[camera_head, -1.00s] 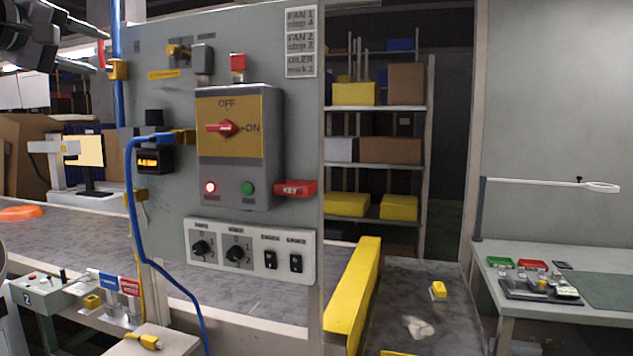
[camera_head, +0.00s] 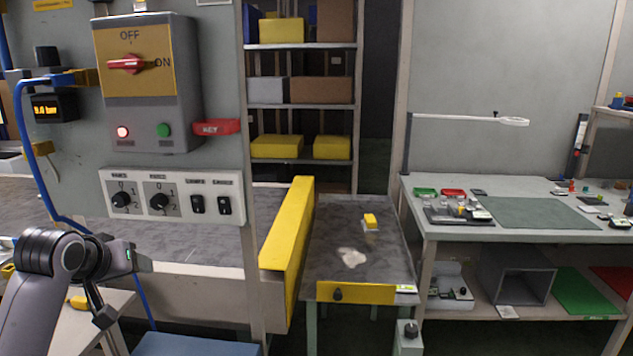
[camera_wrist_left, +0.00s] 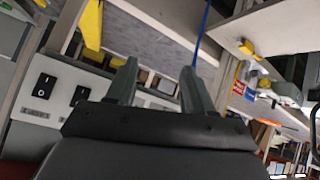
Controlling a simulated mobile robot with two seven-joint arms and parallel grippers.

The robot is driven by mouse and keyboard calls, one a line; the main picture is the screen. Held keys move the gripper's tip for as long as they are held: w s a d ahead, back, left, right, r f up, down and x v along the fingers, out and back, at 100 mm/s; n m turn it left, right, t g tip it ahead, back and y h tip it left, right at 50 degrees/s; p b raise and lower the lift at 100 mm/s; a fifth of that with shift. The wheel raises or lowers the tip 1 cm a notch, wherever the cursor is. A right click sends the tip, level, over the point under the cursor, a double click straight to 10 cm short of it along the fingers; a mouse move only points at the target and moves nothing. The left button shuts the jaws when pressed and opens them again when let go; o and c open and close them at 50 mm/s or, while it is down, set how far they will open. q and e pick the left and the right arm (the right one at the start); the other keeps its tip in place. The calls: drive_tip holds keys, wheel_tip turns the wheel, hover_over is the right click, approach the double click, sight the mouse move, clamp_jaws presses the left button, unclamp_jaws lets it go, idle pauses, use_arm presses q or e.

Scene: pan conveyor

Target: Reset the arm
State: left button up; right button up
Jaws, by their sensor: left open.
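My left arm comes in at the lower left of the head view, in front of the grey control panel (camera_head: 222,85). My left gripper (camera_head: 108,308) hangs low there, by a small pale table with a yellow connector (camera_head: 78,302) on it. In the left wrist view my left gripper (camera_wrist_left: 155,75) has its two fingers apart, with nothing between them. The panel's switches (camera_wrist_left: 62,92) show at the left of that view. My right gripper is in neither view.
A blue cable (camera_head: 40,165) loops down the panel's left side. A yellow guard (camera_head: 288,235) edges the conveyor, which carries a small yellow block (camera_head: 370,220). A workbench (camera_head: 420,230) with trays stands at the right, and shelves (camera_head: 300,105) stand behind.

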use_arm(q)
drive_tip(key=s+d+f+m+g, duration=0.2)
drive_tip(key=s+d+f, duration=0.2)
drive_tip(key=s+f, duration=0.45)
drive_tip(key=s+d+f+m+g, duration=0.1)
drive_tip(key=s+d+f+m, duration=0.15)
drive_tip(key=s+f, duration=0.6)
drive_tip(key=s+d+f+m+g, duration=0.1)
drive_tip(key=s+d+f+g, duration=0.15)
drive_tip(key=s, duration=0.65)
drive_tip(key=s+d+f+m+g, duration=0.1)
drive_tip(key=s+d+f, duration=0.15)
drive_tip(key=s, duration=0.75)
drive_tip(key=w+d+f+t+h, duration=0.2)
drive_tip(key=w+f+t, duration=0.5)
drive_tip(key=f, duration=0.2)
drive_tip(key=shift+d+h, duration=0.15)
drive_tip(key=shift+h, duration=0.25)
drive_tip(key=shift+f, duration=0.1)
